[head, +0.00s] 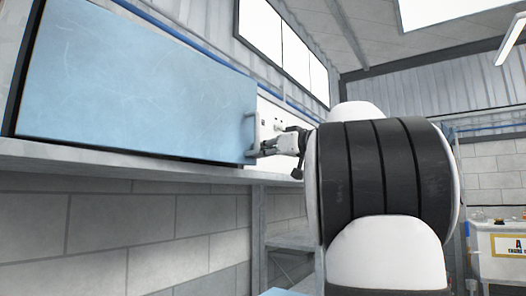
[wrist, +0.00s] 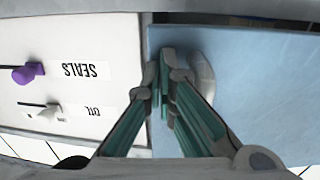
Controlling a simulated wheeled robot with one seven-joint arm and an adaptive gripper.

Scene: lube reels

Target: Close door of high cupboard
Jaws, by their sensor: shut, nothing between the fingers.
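The high cupboard's blue door (head: 140,85) fills the upper left of the head view. A dark strip shows along its left and lower edges; I cannot tell exactly how far it stands open. Its upright handle (head: 251,130) is at the door's right end. My gripper (head: 268,148) is shut and empty, beside the handle and the door's right edge. In the wrist view the closed fingertips (wrist: 166,75) lie over the blue door (wrist: 255,85) close to its edge, just left of the pale handle (wrist: 204,78). I cannot tell whether they touch it.
A white panel (wrist: 65,70) with a purple knob (wrist: 27,73), a pale knob (wrist: 42,112) and labels adjoins the door's edge. A grey ledge (head: 120,165) runs under the cupboard. A white labelled cabinet (head: 500,250) stands at the far right. My arm hides the centre right.

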